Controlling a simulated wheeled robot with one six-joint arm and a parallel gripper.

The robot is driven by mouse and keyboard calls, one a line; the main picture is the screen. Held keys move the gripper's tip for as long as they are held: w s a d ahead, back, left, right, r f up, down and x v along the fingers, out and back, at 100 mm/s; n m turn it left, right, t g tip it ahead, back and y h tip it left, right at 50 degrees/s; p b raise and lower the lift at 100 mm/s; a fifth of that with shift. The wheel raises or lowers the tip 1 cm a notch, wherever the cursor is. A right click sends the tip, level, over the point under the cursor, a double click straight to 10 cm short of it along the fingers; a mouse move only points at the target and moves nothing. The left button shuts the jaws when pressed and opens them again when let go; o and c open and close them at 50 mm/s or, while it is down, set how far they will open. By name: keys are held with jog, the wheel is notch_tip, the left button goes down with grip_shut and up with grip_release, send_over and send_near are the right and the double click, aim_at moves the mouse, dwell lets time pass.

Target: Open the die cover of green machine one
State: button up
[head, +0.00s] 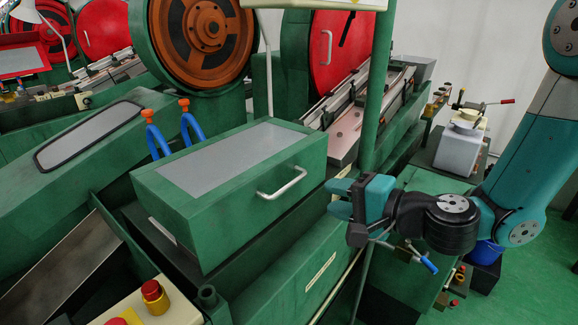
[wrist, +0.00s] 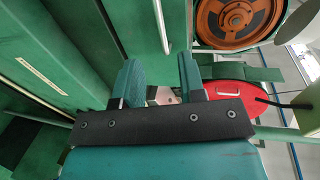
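The die cover (head: 230,190) is a green box with a grey top panel in the middle of the head view. It looks shut, lying flat over the machine. Its pale bar handle (head: 283,184) is on the front face, toward the right. My gripper (head: 338,199) is to the right of the handle and slightly lower, apart from it. In the wrist view my gripper (wrist: 158,63) has its two teal fingers spread, with nothing held between them.
A green post (head: 380,80) stands behind my gripper. Blue levers with orange knobs (head: 150,117) stand behind the cover. An orange flywheel (head: 205,35) is behind. Green floor (head: 520,270) is clear at right.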

aim_at(290, 187)
jog(key=p+x, duration=0.3)
jog(key=x, duration=0.8)
jog(key=shift+w+a+p, duration=0.2)
jog(key=shift+a+p, duration=0.1)
grip_shut()
